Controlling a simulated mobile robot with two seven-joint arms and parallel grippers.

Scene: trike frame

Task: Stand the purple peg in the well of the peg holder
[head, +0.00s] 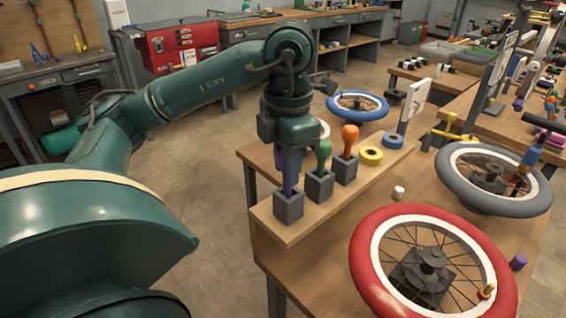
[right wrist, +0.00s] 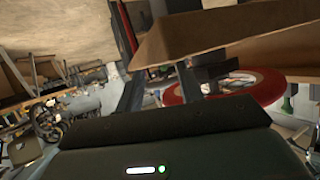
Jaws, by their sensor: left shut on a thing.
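The purple peg (head: 290,178) is upright in the head view, held from above by my left gripper (head: 289,152). The gripper is shut on the peg's upper part and hides some of it. The peg's lower end meets the top of the nearest grey block of the peg holder (head: 288,207), over its well. I cannot tell how deep it sits. My right gripper (right wrist: 160,88) shows in the right wrist view, with its two dark fingers apart and nothing seen between them.
A green peg (head: 322,157) and an orange peg (head: 350,140) stand in neighbouring grey blocks. A yellow ring (head: 370,156) and blue ring (head: 392,141) lie behind them. A red-tyred wheel (head: 370,262) and a white cylinder (head: 399,192) are on the table to the right.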

